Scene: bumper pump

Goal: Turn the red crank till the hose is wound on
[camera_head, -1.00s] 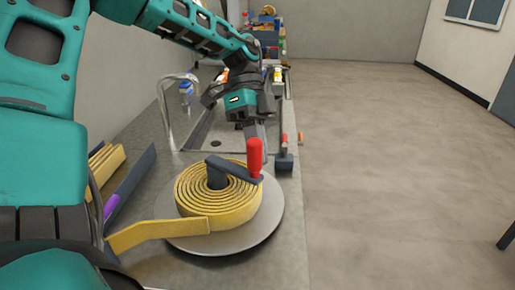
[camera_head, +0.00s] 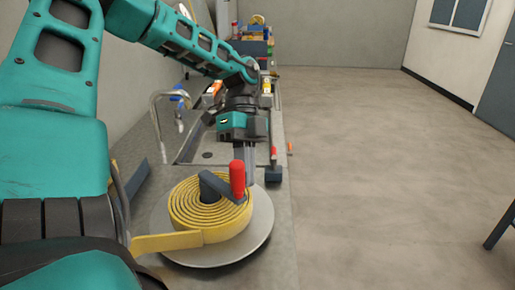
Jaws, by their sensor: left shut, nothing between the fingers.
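The red crank handle (camera_head: 237,180) stands upright at the end of a dark crank arm (camera_head: 214,186). The crank sits over the middle of a coiled yellow hose (camera_head: 197,218) on a round grey plate (camera_head: 258,232). A flat yellow tail of hose (camera_head: 165,242) runs off the coil to the left, behind my arm. My left gripper (camera_head: 247,178) points down just behind the red handle, its fingers shut with nothing between them. The handle partly hides the fingertips, and I cannot tell whether they touch it. My right gripper is not in view.
A sink (camera_head: 205,152) with a curved tap (camera_head: 160,105) lies behind the plate. Bottles and coloured items (camera_head: 255,40) stand at the counter's far end. A dark block (camera_head: 273,174) is at the counter's right edge. Open floor (camera_head: 380,180) lies to the right.

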